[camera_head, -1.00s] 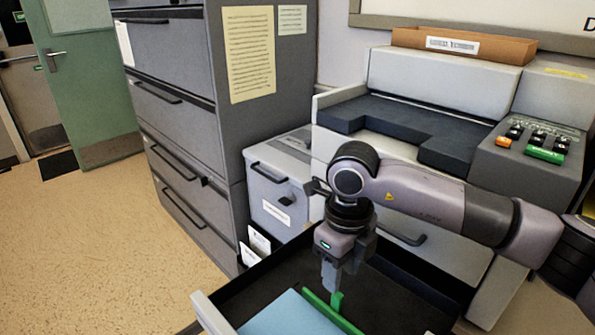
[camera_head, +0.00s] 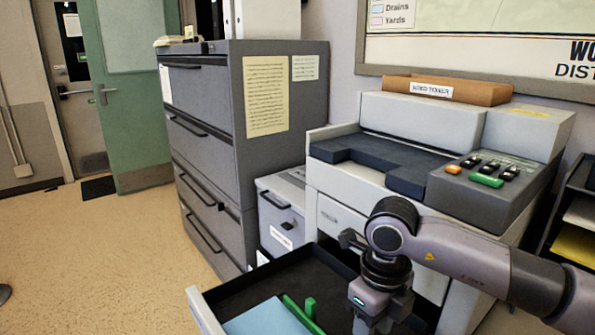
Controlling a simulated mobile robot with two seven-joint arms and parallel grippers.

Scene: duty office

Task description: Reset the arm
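My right arm comes in from the right edge and bends down at its wrist. My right gripper (camera_head: 368,326) hangs over the open black drawer (camera_head: 270,286), low in the view. Its fingertips are at or below the bottom edge, so I cannot tell whether they are open or shut. In the drawer, left of the gripper and apart from it in the picture, are a green strip with an upright green piece (camera_head: 310,308) and a light blue flat item (camera_head: 266,319). My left gripper is not in view.
A grey machine (camera_head: 335,205) with buttons and an orange-brown tray (camera_head: 480,92) on top stands behind my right arm. A tall grey filing cabinet (camera_head: 215,140) stands left of it. Black shelves (camera_head: 568,205) are at the right. The floor at left is clear, towards a green door (camera_head: 135,90).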

